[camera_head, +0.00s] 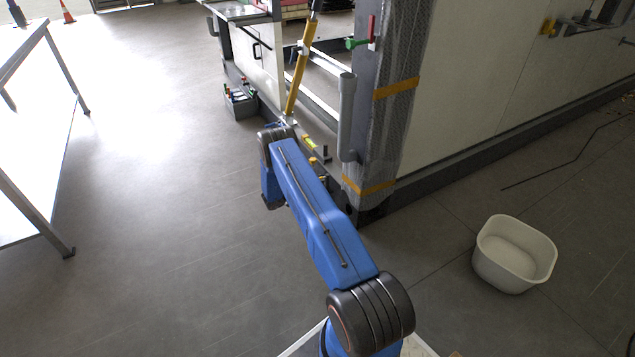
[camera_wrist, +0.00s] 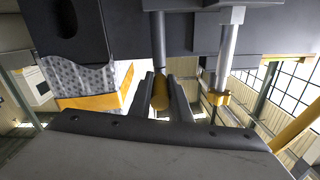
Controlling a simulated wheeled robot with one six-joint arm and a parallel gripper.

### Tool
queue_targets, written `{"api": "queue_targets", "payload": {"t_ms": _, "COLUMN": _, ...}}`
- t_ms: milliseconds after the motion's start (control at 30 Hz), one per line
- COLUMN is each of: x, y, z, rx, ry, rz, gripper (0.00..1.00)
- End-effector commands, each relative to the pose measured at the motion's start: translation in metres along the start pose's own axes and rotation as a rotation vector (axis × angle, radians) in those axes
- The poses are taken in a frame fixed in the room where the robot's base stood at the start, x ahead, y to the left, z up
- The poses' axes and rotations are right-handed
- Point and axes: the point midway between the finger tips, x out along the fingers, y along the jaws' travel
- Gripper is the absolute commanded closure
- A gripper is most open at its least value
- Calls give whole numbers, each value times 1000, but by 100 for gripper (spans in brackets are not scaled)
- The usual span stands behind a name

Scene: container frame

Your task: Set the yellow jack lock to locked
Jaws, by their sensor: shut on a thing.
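In the wrist view, a yellow knob-like piece (camera_wrist: 161,93), apparently the yellow jack lock, sits at the end of a thin grey rod. My gripper (camera_wrist: 163,82) is shut on it, with one dark finger on either side. The fingers hide part of it. A second, smaller yellow piece (camera_wrist: 218,98) is on a lighter rod to the right, apart from the fingers. In the camera_head view my blue arm reaches toward the foot of the frame and its end is hidden. Small yellow pieces (camera_head: 312,160) show low beside the arm there.
A yellow strut (camera_head: 298,78) slopes up behind my arm. A grey post with orange straps (camera_head: 384,140) stands close on the right. A white tub (camera_head: 514,254) is on the floor at right. A table (camera_head: 40,130) is at left, with open floor between.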

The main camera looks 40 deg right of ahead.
Motion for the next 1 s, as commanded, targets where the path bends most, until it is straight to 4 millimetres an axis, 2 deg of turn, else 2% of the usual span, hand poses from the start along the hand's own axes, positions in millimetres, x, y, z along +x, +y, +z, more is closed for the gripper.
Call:
{"api": "queue_targets", "payload": {"t_ms": 67, "x": 0, "y": 0, "z": 0, "rx": 0, "ry": 0, "rz": 0, "gripper": 100}}
{"api": "queue_targets", "payload": {"t_ms": 100, "x": 0, "y": 0, "z": 0, "rx": 0, "ry": 0, "rz": 0, "gripper": 76}}
{"api": "queue_targets", "payload": {"t_ms": 167, "x": 0, "y": 0, "z": 0, "rx": 0, "ry": 0, "rz": 0, "gripper": 64}}
{"api": "queue_targets", "payload": {"t_ms": 567, "x": -6, "y": 0, "z": 0, "rx": 0, "ry": 0, "rz": -1, "gripper": 64}}
{"api": "queue_targets", "payload": {"t_ms": 767, "x": -36, "y": -1, "z": 0, "rx": 0, "ry": 0, "rz": -3, "gripper": 64}}
{"api": "queue_targets", "payload": {"t_ms": 1000, "x": -84, "y": -1, "z": 0, "rx": 0, "ry": -1, "rz": -4, "gripper": 64}}
